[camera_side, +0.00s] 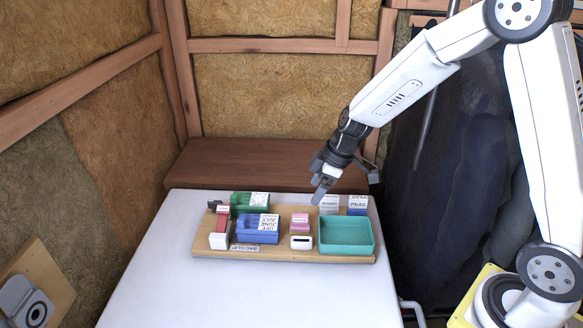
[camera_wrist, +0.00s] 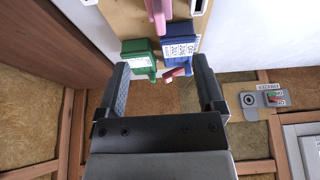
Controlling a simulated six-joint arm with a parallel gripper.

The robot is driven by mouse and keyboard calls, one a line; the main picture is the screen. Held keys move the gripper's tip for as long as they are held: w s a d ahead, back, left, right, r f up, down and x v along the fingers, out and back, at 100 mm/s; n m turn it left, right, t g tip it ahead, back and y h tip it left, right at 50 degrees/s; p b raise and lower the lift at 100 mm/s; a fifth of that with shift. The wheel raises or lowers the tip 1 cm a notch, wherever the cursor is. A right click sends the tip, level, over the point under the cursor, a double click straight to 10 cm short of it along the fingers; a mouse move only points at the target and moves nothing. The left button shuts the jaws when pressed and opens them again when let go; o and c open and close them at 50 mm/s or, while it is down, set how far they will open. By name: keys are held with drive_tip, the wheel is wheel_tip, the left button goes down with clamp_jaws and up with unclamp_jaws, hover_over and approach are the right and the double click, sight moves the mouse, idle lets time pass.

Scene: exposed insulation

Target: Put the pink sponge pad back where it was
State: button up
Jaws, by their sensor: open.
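A pink block (camera_side: 299,226) with a pale labelled top sits near the middle of the wooden board; I take it for the pink sponge pad. In the wrist view a pink piece (camera_wrist: 158,10) is cut off by the top edge. My gripper (camera_side: 320,188) is above the back of the board, up and right of the pink block and apart from it. In the wrist view my gripper (camera_wrist: 161,68) has its fingers wide apart with nothing held between them.
The board (camera_side: 285,256) lies on a white table (camera_side: 240,300). It carries a green box (camera_side: 243,201), a blue box (camera_side: 252,232), a red and white item (camera_side: 221,222), a small white item (camera_side: 301,242) and a teal tray (camera_side: 346,250). White (camera_side: 329,206) and blue (camera_side: 357,208) labelled boxes stand behind the tray.

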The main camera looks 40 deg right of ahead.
drive_tip(key=shift+s+r, duration=0.1)
drive_tip(key=shift+s, duration=0.05)
idle(0.6)
drive_tip(key=s+m+h, duration=0.3)
drive_tip(key=s+m, duration=0.6)
drive_tip(key=s, duration=0.6)
drive_tip(key=shift+s+d+g, duration=0.25)
drive_tip(key=shift+g, duration=0.05)
